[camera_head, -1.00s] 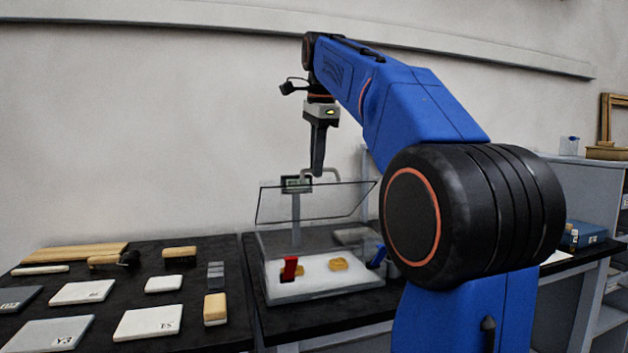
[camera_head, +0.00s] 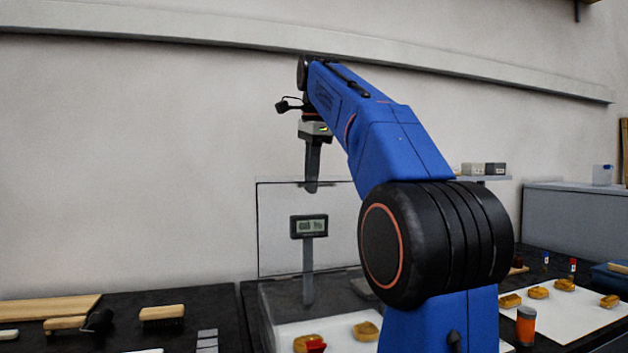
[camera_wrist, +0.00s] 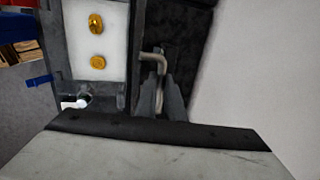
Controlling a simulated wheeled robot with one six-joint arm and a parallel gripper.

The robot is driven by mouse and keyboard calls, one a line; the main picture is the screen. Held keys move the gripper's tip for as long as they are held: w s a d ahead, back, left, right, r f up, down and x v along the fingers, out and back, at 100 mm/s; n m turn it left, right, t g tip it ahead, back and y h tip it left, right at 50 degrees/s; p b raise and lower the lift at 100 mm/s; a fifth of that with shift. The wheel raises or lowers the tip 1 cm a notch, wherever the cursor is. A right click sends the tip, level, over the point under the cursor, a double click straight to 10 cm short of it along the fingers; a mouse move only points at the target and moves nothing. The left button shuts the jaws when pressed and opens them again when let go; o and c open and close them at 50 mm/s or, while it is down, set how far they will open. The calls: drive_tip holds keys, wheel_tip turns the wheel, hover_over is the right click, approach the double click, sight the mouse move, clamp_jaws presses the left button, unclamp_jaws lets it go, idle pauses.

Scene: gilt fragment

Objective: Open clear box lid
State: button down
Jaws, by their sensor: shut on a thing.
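The clear box (camera_head: 262,325) stands on the dark bench, partly hidden by my arm. Its clear lid (camera_head: 275,235) stands about upright, a thin dark-edged pane at the back of the box. My gripper (camera_head: 311,188) is at the lid's top edge. In the wrist view my gripper (camera_wrist: 165,98) is shut on a bent grey metal handle (camera_wrist: 155,58). Gilt pieces lie on the white floor of the box, among them one in the head view (camera_head: 366,331) and one in the wrist view (camera_wrist: 96,23).
A small display on a post (camera_head: 309,227) shows through the lid. Brushes (camera_head: 162,315) and a wooden board (camera_head: 50,308) lie on the left bench. A white sheet with gilt pieces (camera_head: 565,310) and an orange jar (camera_head: 526,325) lie at right. The wall is behind.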

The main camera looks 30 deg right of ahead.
drive_tip(key=shift+w+d+f, duration=0.1)
drive_tip(key=shift+w+d, duration=0.15)
drive_tip(key=shift+w, duration=0.7)
drive_tip(key=c, duration=1.9)
unclamp_jaws()
drive_tip(key=shift+o, duration=0.2)
